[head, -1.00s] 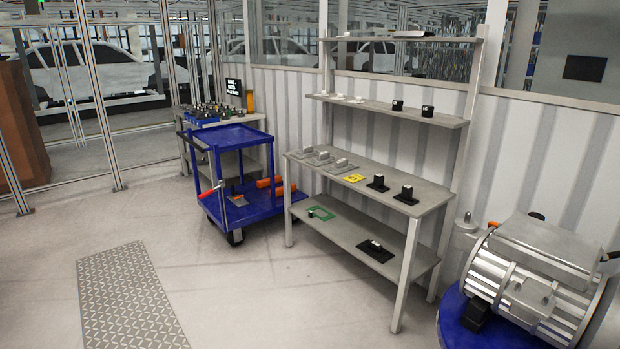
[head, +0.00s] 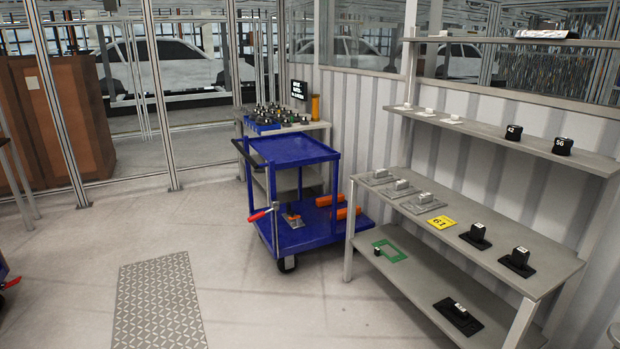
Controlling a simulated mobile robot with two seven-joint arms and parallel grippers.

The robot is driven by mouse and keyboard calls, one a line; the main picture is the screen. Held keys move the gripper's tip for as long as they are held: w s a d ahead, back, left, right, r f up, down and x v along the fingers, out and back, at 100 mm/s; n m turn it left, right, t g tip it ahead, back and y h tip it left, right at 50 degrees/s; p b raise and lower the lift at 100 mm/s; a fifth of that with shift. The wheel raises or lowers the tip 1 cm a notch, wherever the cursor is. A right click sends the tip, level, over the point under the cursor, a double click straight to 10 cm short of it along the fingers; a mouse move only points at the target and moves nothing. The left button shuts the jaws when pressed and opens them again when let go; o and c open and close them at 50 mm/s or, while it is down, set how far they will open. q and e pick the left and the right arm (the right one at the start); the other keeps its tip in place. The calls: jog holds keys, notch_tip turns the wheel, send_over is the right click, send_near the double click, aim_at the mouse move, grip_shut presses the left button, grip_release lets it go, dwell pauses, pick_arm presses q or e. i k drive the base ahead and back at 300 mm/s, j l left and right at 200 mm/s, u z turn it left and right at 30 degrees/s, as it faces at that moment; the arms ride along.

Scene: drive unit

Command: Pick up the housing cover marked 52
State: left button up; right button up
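I cannot make out a housing cover marked 52. On the shelving unit's upper shelf (head: 560,154), two black round parts read 42 (head: 513,133) and what looks like 56 (head: 563,146). On the middle shelf (head: 470,262), two black blocks on black bases (head: 477,236) (head: 519,262) have marks too small to read. Several grey blocks on flat plates (head: 400,188) sit to their left, by a yellow plate (head: 440,222) reading 61. A black part on a dark base (head: 458,315) lies on the lower shelf. Neither of my grippers is in view.
A metal floor plate (head: 158,305) lies at front left. The floor before the cart and shelving is clear.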

aim_at(380, 176)
jog(key=i+z, duration=0.1)
jog(key=i, duration=0.55)
jog(key=i+j+z, duration=0.1)
jog(key=i, duration=0.55)
jog(key=i+l+z, duration=0.25)
jog(key=i, duration=0.3)
jog(key=i+z, duration=0.3)
jog(key=i, duration=0.25)
jog(key=i+l, duration=0.35)
jog(key=i, duration=0.05)
